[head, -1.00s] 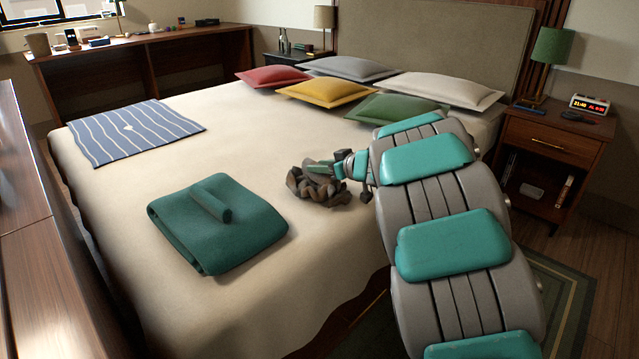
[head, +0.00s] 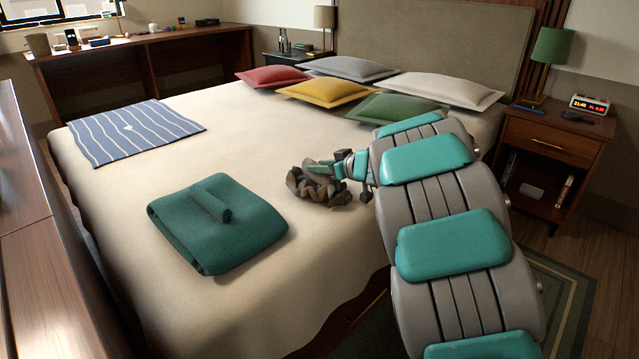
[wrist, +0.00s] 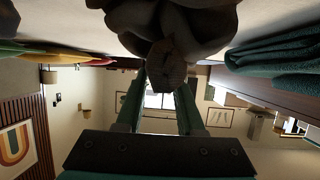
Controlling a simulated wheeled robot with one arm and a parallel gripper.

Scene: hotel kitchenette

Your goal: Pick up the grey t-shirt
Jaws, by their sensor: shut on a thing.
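The grey t-shirt (head: 318,186) is a crumpled, brownish-grey heap on the bed, right of the folded green cloth. My gripper (head: 322,169) reaches it from the right, at its top. In the wrist view the t-shirt (wrist: 175,25) fills the top middle, and a bunched part of it hangs between the fingertips of my gripper (wrist: 162,75). The fingers are shut on this part. The heap still appears to rest on the bed; its underside is hidden.
A folded green cloth (head: 240,245) lies at the front of the bed (head: 240,140). A striped blue cloth (head: 137,130) lies at the left. Several pillows, including a green one (head: 395,108), lie near the headboard. A nightstand (head: 550,145) stands at the right.

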